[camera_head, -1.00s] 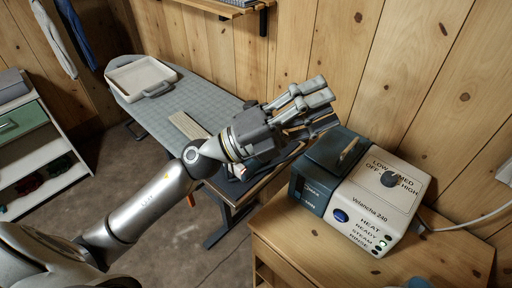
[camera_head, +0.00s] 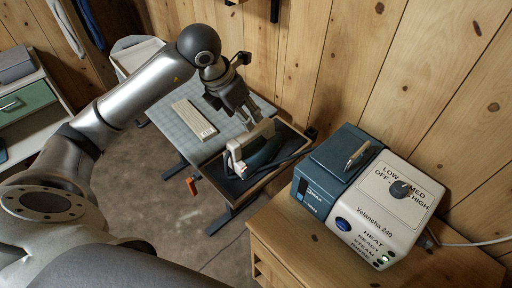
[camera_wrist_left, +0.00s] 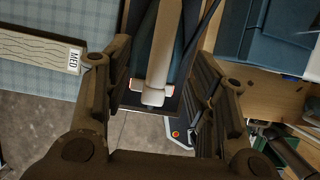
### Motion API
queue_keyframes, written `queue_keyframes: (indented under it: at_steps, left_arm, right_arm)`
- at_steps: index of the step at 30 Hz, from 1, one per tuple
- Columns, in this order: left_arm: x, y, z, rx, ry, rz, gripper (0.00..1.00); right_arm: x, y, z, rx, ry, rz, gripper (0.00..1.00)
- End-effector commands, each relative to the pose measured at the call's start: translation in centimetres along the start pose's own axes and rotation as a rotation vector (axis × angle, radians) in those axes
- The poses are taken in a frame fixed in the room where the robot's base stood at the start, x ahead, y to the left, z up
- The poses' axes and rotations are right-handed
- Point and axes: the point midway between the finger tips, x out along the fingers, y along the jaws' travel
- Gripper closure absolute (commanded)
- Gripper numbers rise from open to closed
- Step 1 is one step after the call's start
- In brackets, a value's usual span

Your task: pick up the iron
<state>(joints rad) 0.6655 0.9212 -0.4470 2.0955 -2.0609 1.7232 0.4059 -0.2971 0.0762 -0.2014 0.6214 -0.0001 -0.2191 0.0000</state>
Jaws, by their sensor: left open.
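The iron (camera_head: 250,138) has a pale cream handle and a dark teal body. It sits on a dark rest (camera_head: 226,183) at the near end of the ironing board. My left gripper (camera_head: 244,119) is open and points down, just above the iron's handle. In the left wrist view, the open fingers of the gripper (camera_wrist_left: 162,90) are on either side of the cream handle of the iron (camera_wrist_left: 163,50), with a gap on each side. The fingers hide part of the iron in the head view. My right gripper is not in view.
A blue and white steam station (camera_head: 400,190) stands on a wooden cabinet (camera_head: 290,250) to the right. A dark hose (camera_head: 290,157) runs beside the iron.

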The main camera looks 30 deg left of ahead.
Motion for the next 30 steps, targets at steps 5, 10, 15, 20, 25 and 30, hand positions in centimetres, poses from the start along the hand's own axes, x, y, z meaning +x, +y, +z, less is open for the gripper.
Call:
queue_keyframes:
  at_steps: [5, 10, 15, 20, 25, 30]
  left_arm:
    - [2.8, -0.2, 0.0, -0.001, 0.003, -0.005, 0.48]
    - [4.1, -0.2, 0.0, 0.001, 0.001, -0.005, 0.48]
    - [6.1, -0.5, 0.2, 0.0, 0.005, -0.008, 0.48]
    - [8.4, -0.5, 0.2, 0.0, 0.003, -0.006, 0.48]
    - [9.2, -0.5, 0.1, 0.002, 0.0, -0.005, 0.48]
    - [9.2, -0.5, 0.1, 0.002, 0.0, -0.005, 0.52]
  right_arm:
    - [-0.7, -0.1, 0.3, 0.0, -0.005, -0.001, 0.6]
    - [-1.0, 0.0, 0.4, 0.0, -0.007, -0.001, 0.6]
    - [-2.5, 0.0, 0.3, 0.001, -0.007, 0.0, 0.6]
    - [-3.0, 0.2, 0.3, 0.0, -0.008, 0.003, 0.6]
    - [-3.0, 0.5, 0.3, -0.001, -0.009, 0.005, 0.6]
    - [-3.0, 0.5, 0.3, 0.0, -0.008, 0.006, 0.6]
